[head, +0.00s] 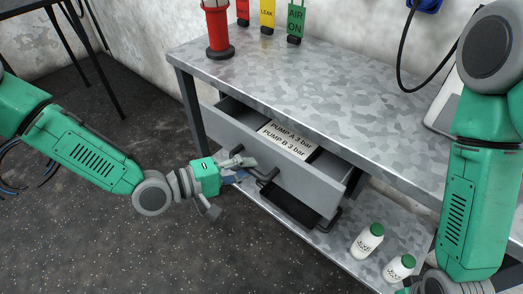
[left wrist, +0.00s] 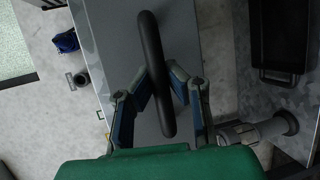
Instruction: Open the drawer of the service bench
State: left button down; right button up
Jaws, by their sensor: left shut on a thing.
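The service bench (head: 310,75) has a mottled grey metal top. Its grey drawer (head: 295,185) stands part-way out under the top, with a label reading PUMP A 3 bar and PUMP B 3 bar (head: 287,142) visible inside. My left gripper (head: 245,170) is at the drawer front, shut on the dark bar handle (head: 268,178). In the left wrist view the handle (left wrist: 152,50) runs between the two fingers (left wrist: 162,92), with the drawer front (left wrist: 200,40) behind it. My right arm is at the right edge; its gripper is out of view.
A black tray (head: 290,207) and two white bottles with green caps (head: 367,241) (head: 399,268) are on the lower shelf. A red cylinder (head: 217,30) and red, yellow and green tags (head: 296,20) stand on the bench top.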

pick_arm(q)
jog(key=s+a+p, duration=0.2)
jog(key=s+a, duration=0.7)
jog(key=s, duration=0.3)
jog(key=shift+f, duration=0.2)
jog(key=c, duration=1.5)
grip_release()
jog(key=shift+c, duration=0.2)
jog(key=shift+r, duration=0.1)
jog(key=shift+a, duration=0.1)
jog(key=v, duration=1.2)
